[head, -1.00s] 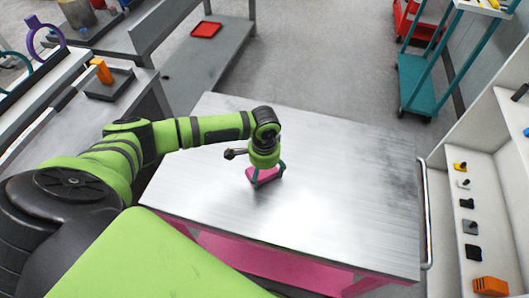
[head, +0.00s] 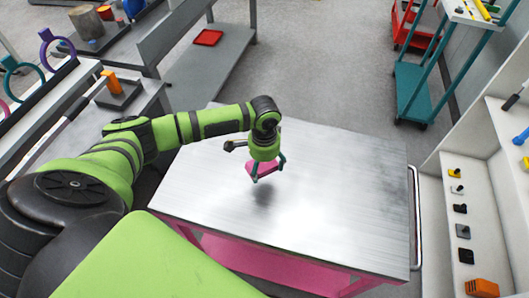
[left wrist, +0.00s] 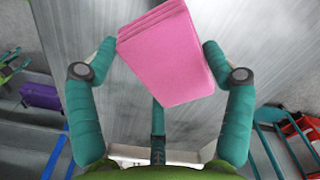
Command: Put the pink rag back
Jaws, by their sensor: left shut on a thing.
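The pink rag (left wrist: 168,55) is a folded, layered block between the teal fingers of my left gripper (left wrist: 163,50) in the left wrist view. The fingers press it from both sides, and it sits slightly tilted. In the head view the left gripper (head: 267,170) holds the pink rag (head: 261,168) above the metal top of the pink cart (head: 340,190), with a shadow on the top below it. My right gripper is not in view.
A white shelf unit (head: 432,200) with several small items and an orange block (head: 481,288) stands at the right. A teal trolley (head: 411,90) is at the back right. Grey benches with a red tray (head: 208,38) are at the back left. The cart top is otherwise clear.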

